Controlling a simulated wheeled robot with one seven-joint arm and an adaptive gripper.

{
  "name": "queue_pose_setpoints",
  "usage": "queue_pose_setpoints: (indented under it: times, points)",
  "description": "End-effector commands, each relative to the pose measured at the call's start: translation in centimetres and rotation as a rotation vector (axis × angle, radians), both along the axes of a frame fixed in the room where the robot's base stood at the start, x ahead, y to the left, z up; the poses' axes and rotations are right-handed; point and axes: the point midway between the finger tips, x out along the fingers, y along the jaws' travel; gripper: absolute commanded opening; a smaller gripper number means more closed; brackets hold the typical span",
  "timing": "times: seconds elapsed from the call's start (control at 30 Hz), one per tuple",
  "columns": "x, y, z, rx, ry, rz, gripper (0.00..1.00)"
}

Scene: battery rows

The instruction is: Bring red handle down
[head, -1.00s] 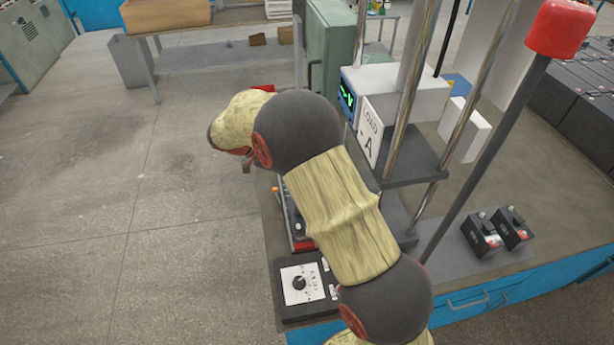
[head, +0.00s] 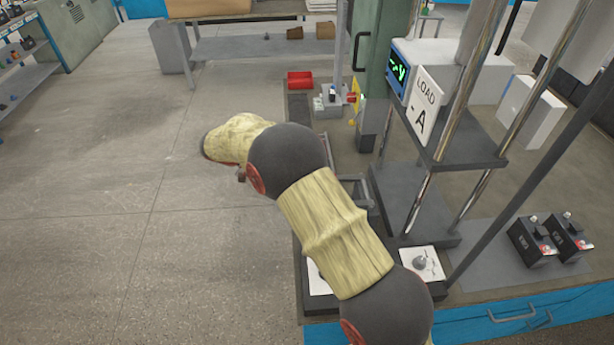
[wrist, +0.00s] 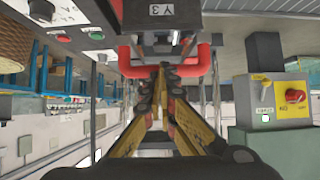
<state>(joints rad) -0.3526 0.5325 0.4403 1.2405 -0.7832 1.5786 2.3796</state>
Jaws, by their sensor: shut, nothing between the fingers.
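In the wrist view a red bent bar (wrist: 204,61), shaped like a handle, spans the space just beyond my gripper (wrist: 160,75). The yellow-and-black fingers are together and empty, with their tips at the middle of the bar. I cannot tell whether they touch it. A grey part labelled Y3 (wrist: 162,10) is above the bar. In the head view my arm hides the gripper. A dark slanted lever rod (head: 535,180) rises at the right, and its upper end is outside the picture.
A yellow panel with a red rotary knob (wrist: 294,97) is at the right in the wrist view. A red bin (head: 300,80) lies behind. Floor at left is clear.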

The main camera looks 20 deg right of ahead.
Motion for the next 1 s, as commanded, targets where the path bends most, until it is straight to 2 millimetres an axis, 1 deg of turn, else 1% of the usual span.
queue_pose_setpoints:
  times: [0.03,0.23,1.0]
  points:
    - [0.0,0.2,-0.5,0.0,-0.001,0.001,0.0]
    - [0.1,0.5,-1.3,0.001,-0.002,0.0,0.0]
    - [0.3,0.5,-1.7,0.001,-0.001,-0.001,0.0]
